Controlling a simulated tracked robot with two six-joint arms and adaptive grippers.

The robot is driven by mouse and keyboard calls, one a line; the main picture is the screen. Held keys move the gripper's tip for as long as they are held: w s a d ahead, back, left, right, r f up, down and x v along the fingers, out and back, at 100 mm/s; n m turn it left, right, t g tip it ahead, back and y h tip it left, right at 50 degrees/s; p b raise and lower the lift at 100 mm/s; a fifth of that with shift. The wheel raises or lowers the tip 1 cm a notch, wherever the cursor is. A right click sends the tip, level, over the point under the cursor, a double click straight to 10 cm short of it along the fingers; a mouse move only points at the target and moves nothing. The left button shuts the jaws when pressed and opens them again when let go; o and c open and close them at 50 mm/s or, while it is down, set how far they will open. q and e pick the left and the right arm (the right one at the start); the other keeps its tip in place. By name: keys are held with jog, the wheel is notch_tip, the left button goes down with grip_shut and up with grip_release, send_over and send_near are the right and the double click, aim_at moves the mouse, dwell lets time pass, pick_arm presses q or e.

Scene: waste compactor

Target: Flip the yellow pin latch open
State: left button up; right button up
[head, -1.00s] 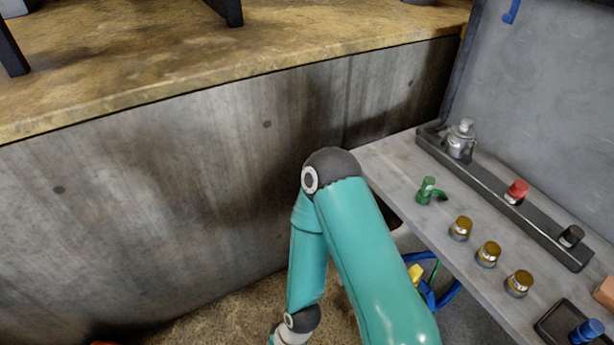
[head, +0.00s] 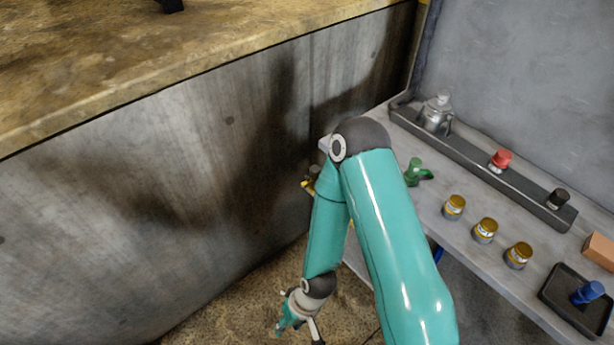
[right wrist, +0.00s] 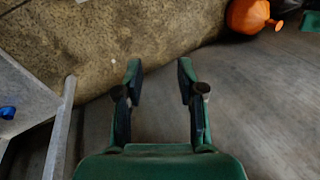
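A small yellow part (head: 308,186) with dark pieces shows just left of my right arm, by the near left end of the bench. It is mostly hidden by the arm, and I cannot tell for sure that it is the yellow pin latch or how it is set. My right gripper (head: 298,328) hangs low over the floor, below and apart from that yellow part. In the right wrist view the right gripper (right wrist: 160,78) is open with nothing between its fingers. No yellow latch shows in that view. My left gripper is not in view.
A concrete wall (head: 190,180) stands at left. An orange round object (right wrist: 247,15) lies on the floor.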

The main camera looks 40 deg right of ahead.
jog(key=shift+a, duration=0.1)
jog(key=m+t+h+p, duration=0.4)
jog(key=m+h+p, duration=0.2)
jog(key=m+h, duration=0.5)
send_near(307, 177)
jog(key=shift+n+h, duration=0.4)
jog(key=shift+n, duration=0.1)
jog(key=x, duration=0.7)
jog(key=shift+w+f+p, duration=0.1)
jog(key=shift+f+p, duration=0.3)
jog(key=shift+f, duration=0.1)
